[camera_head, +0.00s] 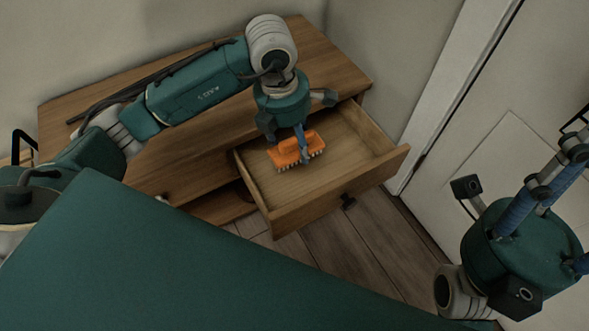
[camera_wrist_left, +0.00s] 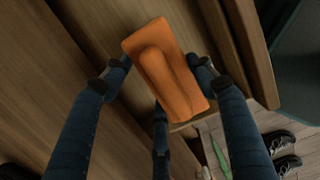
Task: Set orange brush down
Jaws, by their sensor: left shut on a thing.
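The orange brush (camera_head: 290,155) has its bristles facing down and appears over the inside of the open wooden drawer (camera_head: 318,205). My left gripper (camera_head: 304,142) is shut on the brush from above. In the left wrist view the brush's smooth orange back (camera_wrist_left: 165,65) lies between the blue fingers (camera_wrist_left: 165,75). I cannot tell whether the bristles touch the drawer floor. My right gripper (camera_head: 560,165) is at the right edge, away from the drawer, with its fingers partly out of frame.
The drawer belongs to a wooden cabinet (camera_head: 325,75) against the wall. It looks otherwise empty. A white door (camera_head: 485,165) stands to the right. Dark shoes (camera_wrist_left: 283,150) and a green item (camera_wrist_left: 220,158) show at the lower right of the wrist view. The plank floor (camera_head: 345,250) before the drawer looks clear.

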